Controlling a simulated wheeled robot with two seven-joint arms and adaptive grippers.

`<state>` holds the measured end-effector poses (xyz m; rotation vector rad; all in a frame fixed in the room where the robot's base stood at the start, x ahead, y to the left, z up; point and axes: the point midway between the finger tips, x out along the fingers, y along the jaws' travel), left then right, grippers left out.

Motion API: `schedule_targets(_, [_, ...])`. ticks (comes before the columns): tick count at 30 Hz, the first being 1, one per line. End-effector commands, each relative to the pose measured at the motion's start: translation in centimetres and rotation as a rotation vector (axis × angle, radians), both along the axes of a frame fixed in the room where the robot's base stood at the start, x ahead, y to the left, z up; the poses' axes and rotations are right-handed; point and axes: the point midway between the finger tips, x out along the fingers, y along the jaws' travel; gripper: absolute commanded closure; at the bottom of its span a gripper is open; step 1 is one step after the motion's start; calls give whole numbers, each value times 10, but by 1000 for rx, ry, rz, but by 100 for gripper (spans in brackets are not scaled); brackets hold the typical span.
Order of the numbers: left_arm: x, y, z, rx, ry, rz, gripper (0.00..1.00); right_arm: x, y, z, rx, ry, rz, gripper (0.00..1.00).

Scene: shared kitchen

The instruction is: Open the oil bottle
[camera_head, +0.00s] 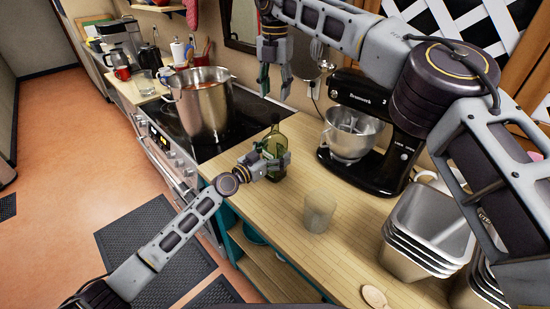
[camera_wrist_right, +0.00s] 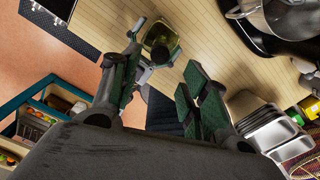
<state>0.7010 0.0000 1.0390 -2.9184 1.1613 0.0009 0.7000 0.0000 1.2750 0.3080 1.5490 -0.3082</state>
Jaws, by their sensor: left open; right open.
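The green glass oil bottle (camera_head: 275,135) stands upright on the wooden counter beside the stove in the head view. My left gripper (camera_head: 272,163) is at the bottle's lower body, with its open fingers around or beside it; contact cannot be told. My right gripper (camera_head: 274,82) is open and empty, above and behind the bottle, fingers pointing down. In the right wrist view the bottle (camera_wrist_right: 160,42) shows from above, beyond my right gripper's green-padded fingers (camera_wrist_right: 160,82).
A large steel pot (camera_head: 203,105) stands on the stove left of the bottle. A black stand mixer (camera_head: 368,135) is to the right. A clear cup (camera_head: 319,211) stands in front on the counter (camera_head: 285,215), and stacked metal pans (camera_head: 428,232) are at right.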

Motion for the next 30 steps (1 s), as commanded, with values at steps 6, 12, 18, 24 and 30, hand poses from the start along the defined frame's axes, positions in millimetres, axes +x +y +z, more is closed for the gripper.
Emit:
schedule_targets(6, [0, 0, 0, 0, 0, 0, 16, 0, 0, 0, 0, 0, 0, 55])
schedule_targets(12, [0, 0, 0, 0, 0, 0, 42, 0, 0, 0, 0, 0, 0, 55])
schedule_targets(18, [0, 0, 0, -1, 1, 0, 67, 0, 0, 0, 0, 0, 0, 55])
schedule_targets(24, [0, 0, 0, -1, 1, 0, 93, 0, 0, -1, -1, 1, 0, 55])
schedule_targets(30, [0, 0, 0, -1, 1, 0, 100, -1, 1, -15, 5, 24, 2, 55])
